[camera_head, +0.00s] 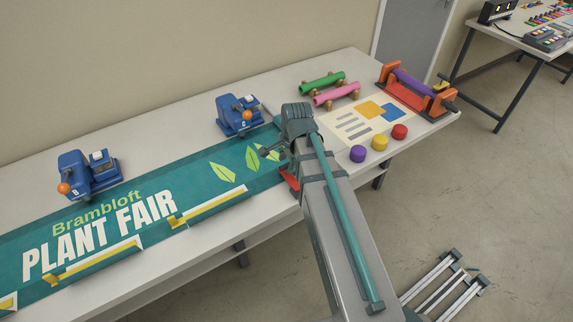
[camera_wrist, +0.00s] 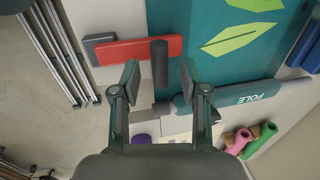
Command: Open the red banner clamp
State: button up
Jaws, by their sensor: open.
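The red banner clamp (camera_wrist: 135,50) lies at the banner's edge in the wrist view, a red bar with a grey end block and a dark round handle (camera_wrist: 159,63). Only a bit of its red (camera_head: 290,181) shows beside my arm in the head view; the rest is hidden. My gripper (camera_wrist: 160,82) is open, one finger on each side of the handle's near end. I cannot tell whether the fingers touch it. In the head view, my arm mostly hides the gripper. The green banner (camera_head: 120,230) lies flat on the table.
A pole (camera_wrist: 245,97) lies along the banner's end. Two blue devices (camera_head: 88,175) (camera_head: 238,113) stand along the banner's back edge. Yellow-edged strips (camera_head: 207,206) line its front edge. Coloured pucks (camera_head: 379,143) and rolls (camera_head: 323,82) are at the right.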

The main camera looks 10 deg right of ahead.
aim_at(287, 165)
jog(key=shift+w+a+f, duration=0.1)
jog(key=shift+w+f, duration=0.05)
jog(key=shift+f, duration=0.65)
jog(key=shift+w+f, duration=0.15)
jog(key=shift+f, duration=0.6)
grip_shut()
